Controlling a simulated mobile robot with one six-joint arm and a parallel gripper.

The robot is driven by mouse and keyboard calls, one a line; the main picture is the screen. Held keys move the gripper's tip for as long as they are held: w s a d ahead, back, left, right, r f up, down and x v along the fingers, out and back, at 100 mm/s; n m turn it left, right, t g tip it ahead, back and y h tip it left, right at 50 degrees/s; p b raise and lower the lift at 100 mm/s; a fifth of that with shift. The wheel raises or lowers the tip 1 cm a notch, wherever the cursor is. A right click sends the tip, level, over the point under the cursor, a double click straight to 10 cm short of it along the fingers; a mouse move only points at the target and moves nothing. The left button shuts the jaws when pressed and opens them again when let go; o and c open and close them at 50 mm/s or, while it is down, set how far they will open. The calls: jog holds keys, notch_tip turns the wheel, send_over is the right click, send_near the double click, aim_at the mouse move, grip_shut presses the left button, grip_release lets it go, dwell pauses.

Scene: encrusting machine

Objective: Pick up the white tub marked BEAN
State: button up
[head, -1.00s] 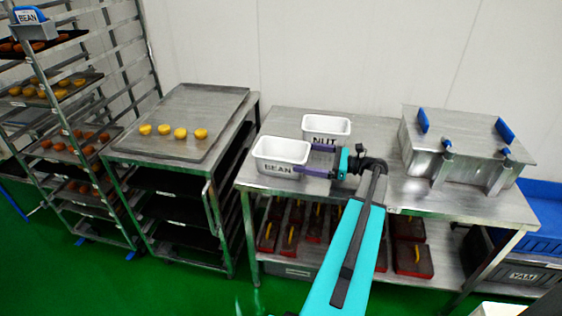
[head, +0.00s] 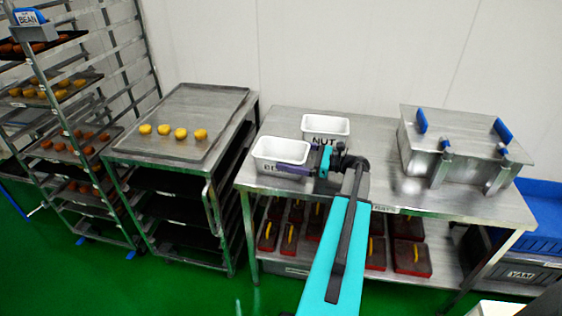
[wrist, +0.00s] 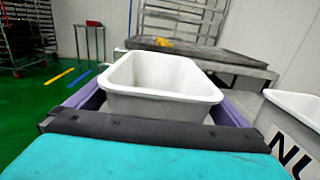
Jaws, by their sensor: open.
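The white tub marked BEAN (head: 281,148) stands upright on the steel table (head: 400,196), at its left end. In the head view my gripper (head: 298,162) reaches it from the right, with a purple finger across the tub's front, covering most of its label. In the wrist view the open tub (wrist: 160,78) sits between my two purple fingers, one on each side. My gripper is open around it. Whether either finger touches the wall cannot be told. The tub looks empty inside.
The white NUT tub (head: 326,127) stands close behind and to the right of the BEAN tub. A steel box with blue handles (head: 450,150) is at the table's right. A rack with yellow pieces on a tray (head: 190,105) stands left.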

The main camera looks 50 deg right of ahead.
aim_at(282, 154)
jog(key=shift+x, duration=1.6)
jog(key=c, duration=0.8)
jog(key=shift+c, duration=0.2)
jog(key=shift+r, duration=1.65)
jog(key=s+a+r+b, duration=0.1)
jog(key=s+a, duration=0.8)
jog(key=s, duration=0.4)
jog(key=shift+a+r, duration=0.2)
jog(key=shift+r, duration=0.15)
